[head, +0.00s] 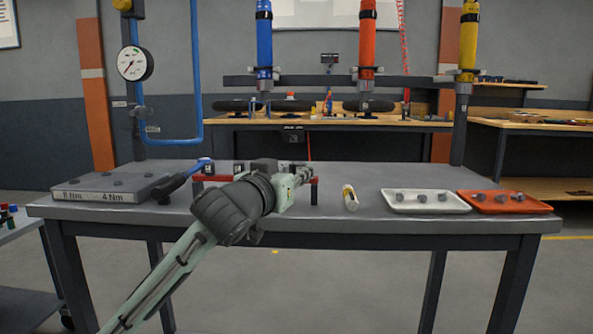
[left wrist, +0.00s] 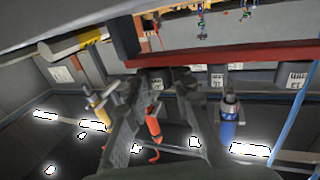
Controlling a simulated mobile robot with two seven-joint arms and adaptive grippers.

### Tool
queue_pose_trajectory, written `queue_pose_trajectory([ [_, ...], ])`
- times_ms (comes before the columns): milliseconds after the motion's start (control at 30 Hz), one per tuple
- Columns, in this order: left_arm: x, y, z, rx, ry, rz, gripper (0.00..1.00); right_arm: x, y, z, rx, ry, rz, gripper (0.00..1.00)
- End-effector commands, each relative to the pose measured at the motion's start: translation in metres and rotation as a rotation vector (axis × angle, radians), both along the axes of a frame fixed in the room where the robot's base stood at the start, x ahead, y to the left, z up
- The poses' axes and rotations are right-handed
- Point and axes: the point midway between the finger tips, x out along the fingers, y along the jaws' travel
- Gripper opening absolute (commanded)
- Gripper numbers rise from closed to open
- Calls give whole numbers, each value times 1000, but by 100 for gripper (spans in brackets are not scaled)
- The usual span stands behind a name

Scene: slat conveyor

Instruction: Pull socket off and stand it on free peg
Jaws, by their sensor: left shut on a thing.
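A red rack rail (head: 314,181) stands on dark posts on the workbench; it also crosses the left wrist view (left wrist: 240,54). My left gripper (head: 306,174) reaches over the bench at the rack's right part. In the left wrist view its fingers (left wrist: 163,78) are closed together just beside the rail. What they hold is mostly hidden by the fingers; it looks like a small dark socket. A torque wrench (head: 182,182) with a dark handle and blue part rests at the rack's left end. A dark piece with a white label (head: 238,168) shows at the rack. The pegs are not clear behind my arm.
A grey block marked 8 Nm and 4 Nm (head: 108,188) lies at the left. A white and yellow cylinder (head: 350,198) lies right of the rack. A white tray (head: 425,208) and an orange tray (head: 505,207) hold small grey parts. Blue, red and yellow tools hang behind.

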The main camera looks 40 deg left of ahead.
Motion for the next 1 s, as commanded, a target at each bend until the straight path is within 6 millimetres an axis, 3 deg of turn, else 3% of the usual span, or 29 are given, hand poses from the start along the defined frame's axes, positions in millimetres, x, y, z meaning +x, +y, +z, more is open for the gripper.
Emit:
queue_pose_trajectory([
  [133, 0, 0, -3, 0, 0, 0, 1, 0, 0, -2, 0, 0, 0, 0],
  [167, 0, 0, -2, 0, -1, 0, 25, 0, 0, -1, 0, 0, 0, 0],
  [367, 0, 0, -2, 1, 0, 0, 48, 0, 0, -1, 0, 0, 0, 0],
  [700, 0, 0, 2, 1, -2, 1, 48, 0, 0, -1, 0, 0, 0, 0],
  [1000, 0, 0, 53, 1, -7, 1, 48, 0, 0, -1, 0, 0, 0, 0],
])
